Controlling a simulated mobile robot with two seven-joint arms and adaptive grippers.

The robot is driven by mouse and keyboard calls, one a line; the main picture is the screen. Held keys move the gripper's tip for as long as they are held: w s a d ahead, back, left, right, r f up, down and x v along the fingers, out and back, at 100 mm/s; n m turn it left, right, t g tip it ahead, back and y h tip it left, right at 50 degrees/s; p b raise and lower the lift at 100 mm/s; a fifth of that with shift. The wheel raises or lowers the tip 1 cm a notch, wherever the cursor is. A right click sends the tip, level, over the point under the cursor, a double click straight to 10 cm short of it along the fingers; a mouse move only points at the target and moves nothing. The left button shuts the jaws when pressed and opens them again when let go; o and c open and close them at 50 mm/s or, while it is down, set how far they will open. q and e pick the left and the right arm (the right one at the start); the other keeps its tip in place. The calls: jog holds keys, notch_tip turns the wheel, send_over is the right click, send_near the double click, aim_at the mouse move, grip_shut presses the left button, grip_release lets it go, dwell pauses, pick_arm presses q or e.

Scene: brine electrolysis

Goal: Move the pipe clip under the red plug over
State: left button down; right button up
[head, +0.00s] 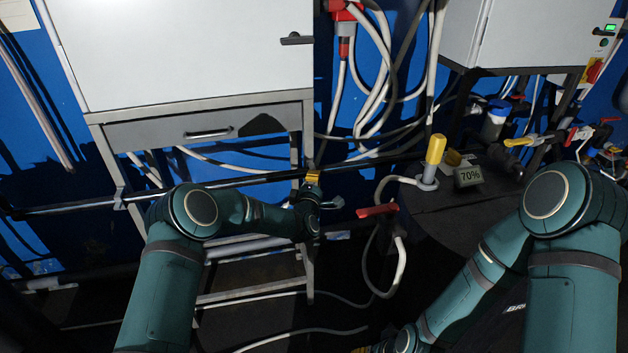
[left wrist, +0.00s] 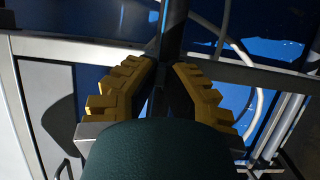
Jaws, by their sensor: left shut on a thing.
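The red plug (head: 345,45) hangs at the top middle of the head view, on a white cable. A dark horizontal pipe (head: 255,181) runs below it, across the front of the grey frame. My left gripper (head: 313,178) is at this pipe, below and a little left of the plug. In the left wrist view its yellow fingers (left wrist: 165,75) close together where the dark pipe (left wrist: 173,30) passes. They are shut on what seems to be the pipe clip, mostly hidden between them. My right arm reaches down to the bottom edge; its fingertips do not show clearly.
A grey clip (head: 120,198) sits farther left on the pipe. A grey frame leg (head: 308,250) stands close to the left gripper. A red-handled thing (head: 377,211) and loose white cables are to its right.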

pick_arm(q)
jog(key=shift+s+f+t, duration=0.1)
jog(key=shift+f+t, duration=0.1)
jog(key=shift+t, duration=0.2)
jog(key=shift+s+d+f+m+t+h, duration=0.1)
jog(key=shift+f+m+t+h, duration=0.3)
jog(key=shift+m+t, duration=0.35)
jog(key=shift+s+d+f+m+t+h, duration=0.1)
jog(key=shift+s+f+m+t+h, duration=0.1)
jog(key=shift+m+t+h, duration=0.5)
jog(key=shift+s+f+m+t+h, duration=0.1)
jog(key=shift+f+m+t+h, duration=0.25)
jog(key=shift+t, duration=0.6)
jog(key=c, duration=1.1)
grip_release()
jog(key=shift+o, duration=0.2)
jog(key=v, duration=1.2)
